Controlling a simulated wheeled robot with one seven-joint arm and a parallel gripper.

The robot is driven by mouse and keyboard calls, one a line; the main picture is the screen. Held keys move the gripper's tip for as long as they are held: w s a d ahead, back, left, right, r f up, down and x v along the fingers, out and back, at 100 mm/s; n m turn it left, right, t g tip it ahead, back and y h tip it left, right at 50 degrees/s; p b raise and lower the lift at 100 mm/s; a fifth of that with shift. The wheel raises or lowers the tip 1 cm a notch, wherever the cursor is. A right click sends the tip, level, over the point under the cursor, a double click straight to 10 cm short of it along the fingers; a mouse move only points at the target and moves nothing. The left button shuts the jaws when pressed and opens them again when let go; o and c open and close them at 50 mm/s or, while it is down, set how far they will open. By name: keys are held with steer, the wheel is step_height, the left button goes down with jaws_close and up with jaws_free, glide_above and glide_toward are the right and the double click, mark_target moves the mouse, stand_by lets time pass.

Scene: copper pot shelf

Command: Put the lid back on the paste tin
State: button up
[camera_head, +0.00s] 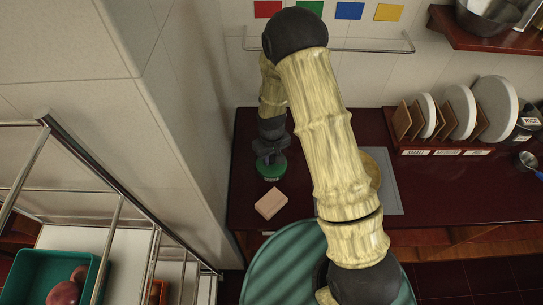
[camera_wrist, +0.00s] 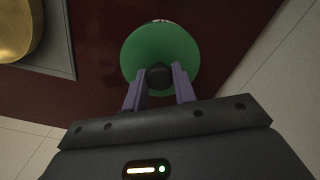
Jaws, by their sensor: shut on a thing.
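The green round lid (camera_head: 270,168) is at the left end of the dark red counter in the head view. In the wrist view the lid (camera_wrist: 160,45) is a flat green disc with a dark knob (camera_wrist: 158,77). My gripper (camera_head: 268,154) points down over it, and its two purple fingers (camera_wrist: 159,88) are shut on the knob. A small pale patch shows at the lid's far edge in the wrist view. The body of the paste tin is mostly hidden under the lid, so I cannot tell whether the lid is seated on it.
A pale tan block (camera_head: 271,204) lies on the counter (camera_head: 450,192) just in front. A brass-coloured pot (camera_head: 371,172), partly behind my arm, stands on a grey mat (camera_head: 391,197). A plate rack (camera_head: 440,147) is at the right. A wall (camera_head: 190,120) rises close on the left.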

stand_by(0.9)
steer(key=o, duration=1.5)
steer(key=shift+r+p, duration=2.3)
steer(key=shift+r, duration=1.2)
jaws_close()
